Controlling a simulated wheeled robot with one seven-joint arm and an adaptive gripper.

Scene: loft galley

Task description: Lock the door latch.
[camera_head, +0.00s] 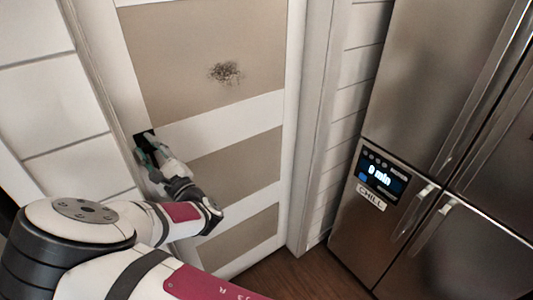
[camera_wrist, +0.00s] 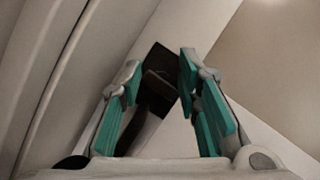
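The door (camera_head: 215,118) is a white frame with tan panels, and it looks closed. Its dark latch (camera_head: 146,136) sits at the door's left edge, partly hidden behind my gripper (camera_head: 153,150). In the wrist view the latch (camera_wrist: 158,60) shows as a black plate with a dark brown lever in front of it. My gripper (camera_wrist: 161,68) has teal-padded fingers spread apart, one on each side of the lever. The lever appears between or just beyond the fingertips; I cannot tell if either finger touches it.
A steel fridge (camera_head: 430,130) with a lit display (camera_head: 383,177) stands at the right. A white tiled wall (camera_head: 45,90) is at the left, beside the door frame. Some wooden floor (camera_head: 305,277) is clear between door and fridge.

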